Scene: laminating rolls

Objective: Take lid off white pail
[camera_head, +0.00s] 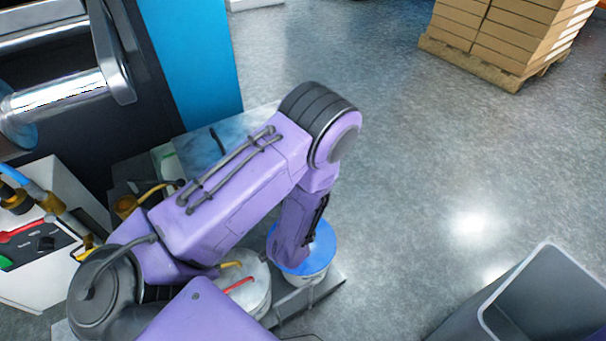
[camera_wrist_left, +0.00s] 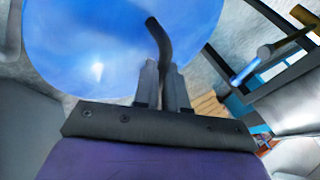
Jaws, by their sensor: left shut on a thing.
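The white pail (camera_head: 318,280) stands on a grey platform, with a blue lid (camera_head: 324,243) over its top. The lid looks seated, but the arm hides part of it and I cannot tell whether there is a gap. In the left wrist view the blue lid (camera_wrist_left: 100,40) fills the upper left, with a dark curved handle (camera_wrist_left: 158,35) on it. My left gripper (camera_wrist_left: 164,72) is shut on this handle. In the head view its fingertips are hidden behind my purple arm. My right gripper is not in view.
A second pale round container (camera_head: 252,290) stands left of the pail, with red and yellow items over it. A grey open bin (camera_head: 545,300) is at the lower right. Boxes on a pallet (camera_head: 500,35) stand at the back right. The floor between is clear.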

